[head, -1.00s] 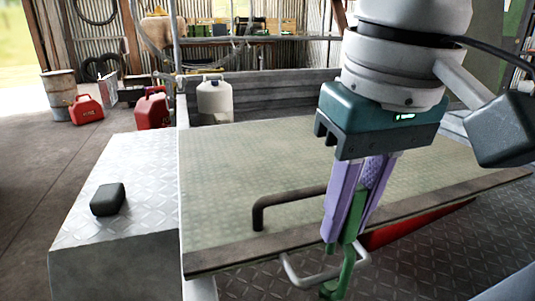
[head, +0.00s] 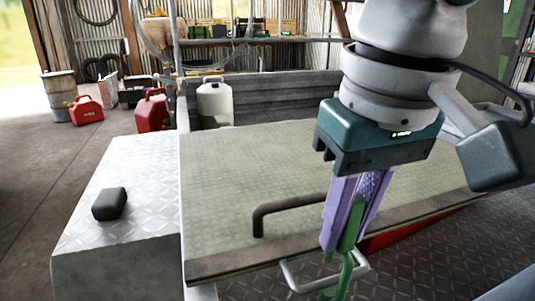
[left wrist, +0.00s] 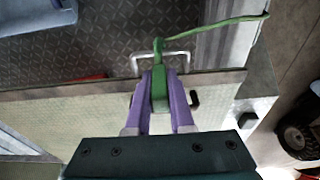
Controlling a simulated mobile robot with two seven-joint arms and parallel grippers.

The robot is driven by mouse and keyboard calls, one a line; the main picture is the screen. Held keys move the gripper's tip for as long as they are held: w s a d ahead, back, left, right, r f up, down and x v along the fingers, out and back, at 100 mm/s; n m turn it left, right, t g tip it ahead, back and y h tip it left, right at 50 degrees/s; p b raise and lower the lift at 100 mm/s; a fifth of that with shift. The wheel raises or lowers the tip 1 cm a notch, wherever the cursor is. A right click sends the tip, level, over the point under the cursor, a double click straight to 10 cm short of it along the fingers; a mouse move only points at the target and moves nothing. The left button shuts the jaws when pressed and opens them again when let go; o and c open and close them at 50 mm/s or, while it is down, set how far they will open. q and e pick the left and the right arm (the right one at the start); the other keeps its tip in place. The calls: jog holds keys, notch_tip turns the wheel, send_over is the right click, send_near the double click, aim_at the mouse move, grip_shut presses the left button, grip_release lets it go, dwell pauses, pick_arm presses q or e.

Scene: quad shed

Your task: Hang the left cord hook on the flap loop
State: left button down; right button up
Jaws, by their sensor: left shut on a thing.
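My left gripper (head: 340,243) comes down from the upper right and is shut on the green cord hook (head: 349,262). The hook points down past the purple fingers, at the right end of the pale metal flap loop (head: 292,277). The loop sticks out from the flap's near edge. In the left wrist view the hook (left wrist: 159,88) lies between the fingers. Its far end overlaps the loop (left wrist: 178,54), and a green cord (left wrist: 215,29) runs off to the upper right. I cannot tell whether the hook is through the loop or only in front of it. My right gripper is not in view.
The greenish flap (head: 225,185) lies slightly tilted, with a dark bent handle (head: 285,205) beside the fingers. A dark block (head: 109,203) sits on the tread-plate box at left. Red cans (head: 152,112) and a white jug (head: 213,98) stand behind.

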aim_at(345, 248)
pick_arm(q)
jog(key=shift+s+d+f+b, duration=0.15)
jog(key=shift+f+b, duration=0.5)
jog(key=shift+f, duration=1.25)
jog(key=shift+c, duration=1.1)
grip_release()
notch_tip(345, 248, up, 9)
jog(key=p, duration=1)
jog(key=shift+f, duration=0.1)
notch_tip(345, 248, down, 8)
jog(key=b, duration=0.8)
jog(key=shift+r+b, duration=0.2)
jog(key=shift+b, duration=0.15)
